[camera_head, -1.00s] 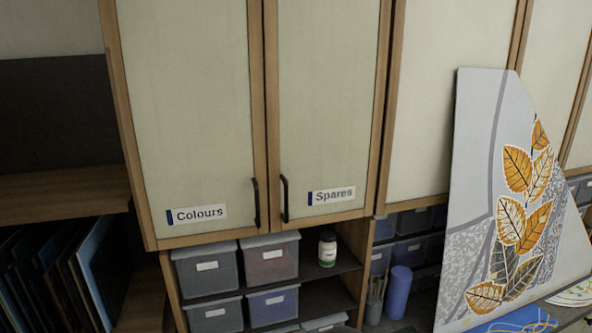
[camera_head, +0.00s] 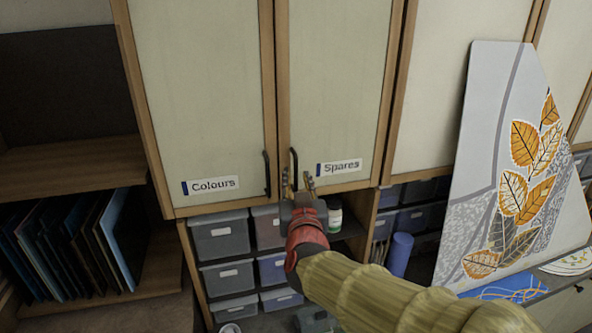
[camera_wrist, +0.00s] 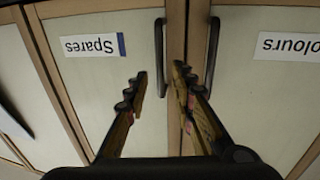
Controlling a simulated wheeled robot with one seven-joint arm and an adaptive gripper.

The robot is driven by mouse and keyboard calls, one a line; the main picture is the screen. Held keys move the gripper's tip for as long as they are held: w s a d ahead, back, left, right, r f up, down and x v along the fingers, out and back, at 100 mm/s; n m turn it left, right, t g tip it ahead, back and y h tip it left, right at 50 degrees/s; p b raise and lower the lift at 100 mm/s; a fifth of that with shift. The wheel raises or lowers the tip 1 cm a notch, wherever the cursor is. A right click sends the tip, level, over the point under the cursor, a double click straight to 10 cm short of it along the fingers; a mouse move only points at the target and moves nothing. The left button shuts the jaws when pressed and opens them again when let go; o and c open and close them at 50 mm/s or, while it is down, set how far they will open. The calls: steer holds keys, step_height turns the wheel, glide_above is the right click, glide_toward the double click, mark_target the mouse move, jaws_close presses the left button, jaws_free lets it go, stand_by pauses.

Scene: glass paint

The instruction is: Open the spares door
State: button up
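The spares door (camera_head: 335,90) is a pale panel in a wooden frame, labelled "Spares", and it is shut. Its black bar handle (camera_head: 294,163) stands upright at the door's lower left corner. In the wrist view, which is upside down, the spares door (camera_wrist: 95,80) is on the left with its handle (camera_wrist: 159,50). My gripper (camera_head: 297,182) is open, with one finger on each side of the handle's lower end in the head view. In the wrist view the handle also lines up between the fingertips (camera_wrist: 161,80). I cannot tell whether they touch it.
The shut Colours door (camera_head: 205,90) is just left, with its own handle (camera_head: 266,173) close to my left finger. A leaf-painted panel (camera_head: 480,130) leans at the right.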

mark_target(296, 172)
steer(key=shift+w+a+p, duration=0.2)
steer(key=shift+w+p, duration=0.2)
steer(key=shift+w, duration=1.95)
steer(key=c, duration=0.4)
jaws_close()
